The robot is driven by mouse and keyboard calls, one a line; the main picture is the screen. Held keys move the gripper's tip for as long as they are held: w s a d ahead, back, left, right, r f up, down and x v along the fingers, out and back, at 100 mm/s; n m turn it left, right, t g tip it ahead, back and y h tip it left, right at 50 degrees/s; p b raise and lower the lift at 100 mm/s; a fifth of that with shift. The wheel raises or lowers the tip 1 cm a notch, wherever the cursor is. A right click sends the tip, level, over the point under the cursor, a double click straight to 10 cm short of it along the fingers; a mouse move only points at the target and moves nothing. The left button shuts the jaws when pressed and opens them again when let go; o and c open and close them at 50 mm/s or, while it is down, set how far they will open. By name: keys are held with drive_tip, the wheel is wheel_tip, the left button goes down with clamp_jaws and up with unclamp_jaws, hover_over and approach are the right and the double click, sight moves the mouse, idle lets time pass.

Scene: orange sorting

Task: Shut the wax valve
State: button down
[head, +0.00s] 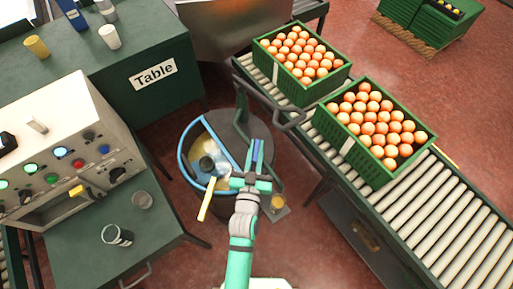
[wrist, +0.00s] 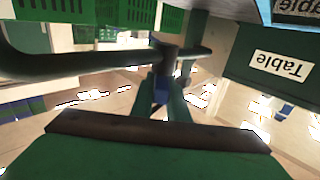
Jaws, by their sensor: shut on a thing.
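My gripper (head: 256,152) has blue fingertips and reaches over the right side of the round wax vat (head: 183,160), which has a blue rim and a pale, cloudy pool inside. The fingers are shut on what seems to be the handle of the wax valve, mostly hidden by the fingers and wrist. In the wrist view the fingertips (wrist: 160,92) come together below a dark bent pipe (wrist: 80,65). A yellow bar (head: 206,203) sticks out at the vat's front left.
Two green crates (head: 274,68) (head: 340,146) full of oranges stand on the roller conveyor (head: 452,207) at right. A control panel (head: 75,140) and a green table (head: 150,105) with cups stand at left.

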drive_tip(key=shift+f+m+g+h, duration=0.1)
drive_tip(key=shift+m+g+h, duration=0.45)
drive_tip(key=shift+m+h, duration=0.8)
drive_tip(key=shift+f+m+g+h, duration=0.1)
drive_tip(key=shift+m+g+h, duration=0.6)
drive_tip(key=shift+h, duration=1.15)
drive_tip(key=shift+m+g+h, duration=0.35)
drive_tip(key=shift+m+h, duration=0.4)
drive_tip(key=shift+h, duration=0.05)
drive_tip(key=shift+a+m+g+h, duration=0.15)
drive_tip(key=shift+m+g+h, duration=1.65)
drive_tip(key=shift+h, duration=0.2)
drive_tip(key=shift+g+h, duration=0.3)
drive_tip(key=c, duration=1.7)
unclamp_jaws()
drive_tip(key=shift+r, duration=0.1)
drive_tip(key=shift+a, duration=0.15)
drive_tip(key=v, duration=1)
drive_tip(key=shift+s+a, duration=0.2)
drive_tip(key=shift+s, duration=0.05)
